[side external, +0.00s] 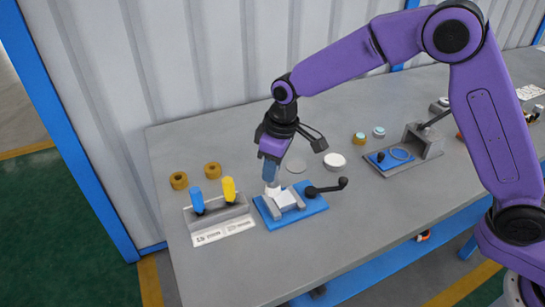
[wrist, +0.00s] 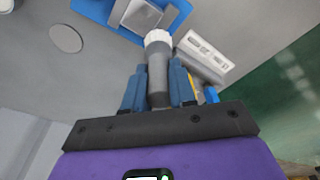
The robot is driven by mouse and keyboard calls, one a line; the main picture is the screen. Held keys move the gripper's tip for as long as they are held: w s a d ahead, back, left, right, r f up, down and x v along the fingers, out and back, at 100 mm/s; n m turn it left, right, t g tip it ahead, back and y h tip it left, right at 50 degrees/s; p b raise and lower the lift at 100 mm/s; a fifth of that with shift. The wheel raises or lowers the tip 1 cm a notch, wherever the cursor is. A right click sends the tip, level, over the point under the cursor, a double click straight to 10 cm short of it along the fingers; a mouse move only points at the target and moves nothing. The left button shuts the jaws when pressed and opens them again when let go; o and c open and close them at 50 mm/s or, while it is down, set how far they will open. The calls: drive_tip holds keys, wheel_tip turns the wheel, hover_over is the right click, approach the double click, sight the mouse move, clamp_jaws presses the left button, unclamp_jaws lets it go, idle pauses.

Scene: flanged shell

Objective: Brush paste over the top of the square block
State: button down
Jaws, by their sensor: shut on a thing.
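My gripper (side external: 270,176) is shut on a brush, pointing down. In the wrist view the brush (wrist: 158,62) has a grey handle and a white bristle end, with a blue finger of my gripper (wrist: 158,88) on each side. The square block (side external: 285,198) is pale and sits in a grey clamp on a blue base (side external: 312,207). The white bristle end is at the block's left rear edge in the side view; I cannot tell whether it touches. In the wrist view the block (wrist: 142,16) lies just beyond the bristles, partly cut off.
A grey rack (side external: 217,215) with a blue-handled and a yellow-handled tool stands left of the clamp. A black lever (side external: 328,188) sticks out at the clamp's right. Two brown rings (side external: 196,175), a white round dish (side external: 334,161) and a flat grey disc (side external: 296,166) lie behind.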

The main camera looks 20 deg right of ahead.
drive_tip(key=shift+f, duration=1.8)
drive_tip(key=shift+d, duration=3.2)
drive_tip(key=shift+a, duration=3.3)
drive_tip(key=shift+d+r, duration=0.1)
drive_tip(key=shift+r, duration=3.95)
drive_tip(key=shift+d, duration=0.1)
